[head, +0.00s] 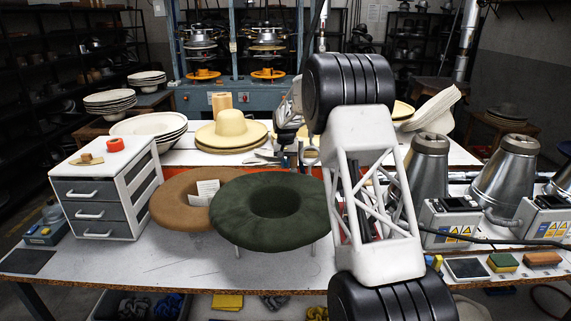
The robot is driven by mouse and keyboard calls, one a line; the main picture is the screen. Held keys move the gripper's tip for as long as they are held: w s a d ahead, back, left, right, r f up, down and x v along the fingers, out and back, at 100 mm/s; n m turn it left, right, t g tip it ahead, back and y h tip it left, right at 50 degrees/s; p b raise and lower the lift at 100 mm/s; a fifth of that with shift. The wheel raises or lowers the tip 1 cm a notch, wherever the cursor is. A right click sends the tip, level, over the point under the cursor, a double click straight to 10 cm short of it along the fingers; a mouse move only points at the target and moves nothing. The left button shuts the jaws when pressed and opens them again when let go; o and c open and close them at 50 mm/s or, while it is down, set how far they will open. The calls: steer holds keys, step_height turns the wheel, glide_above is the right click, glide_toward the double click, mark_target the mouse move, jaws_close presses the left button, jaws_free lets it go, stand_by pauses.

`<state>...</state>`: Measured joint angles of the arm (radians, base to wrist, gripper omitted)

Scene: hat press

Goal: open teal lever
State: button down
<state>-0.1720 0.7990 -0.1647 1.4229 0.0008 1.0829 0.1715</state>
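I cannot make out a teal lever for certain. A blue-teal press frame (240,101) stands at the back, with metal domes and orange wheels on it. A small blue-teal box (44,234) sits at the table's left end. My arm's white lattice link and black joints fill the right of centre and hide part of the table. Grey, dark parts beyond the upper black joint seem to be the end of my arm, with what may be my gripper (303,152) low among them. Its fingers are too small and cluttered to read, and I see nothing clearly held.
A dark green felt ring (240,232) and a brown one (172,212) stand mid-table. A grey drawer unit (95,205) is at left. Straw hats (230,130) and stacked white bowls (135,127) lie behind. Metal cones (502,172) and control boxes (450,222) crowd the right.

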steer(key=shift+w+r, duration=0.1)
stand_by(0.3)
steer(key=shift+w+r+g, duration=0.25)
steer(key=shift+r+g, duration=0.2)
steer(key=shift+g, duration=0.3)
steer(key=shift+w+r+g, duration=0.2)
steer(key=shift+r+g, duration=0.25)
steer(key=shift+g, duration=0.3)
steer(key=c, duration=1.2)
jaws_free()
steer(key=shift+r, duration=0.15)
steer(key=v, duration=0.7)
steer(key=shift+r, duration=0.25)
steer(key=shift+w, duration=0.1)
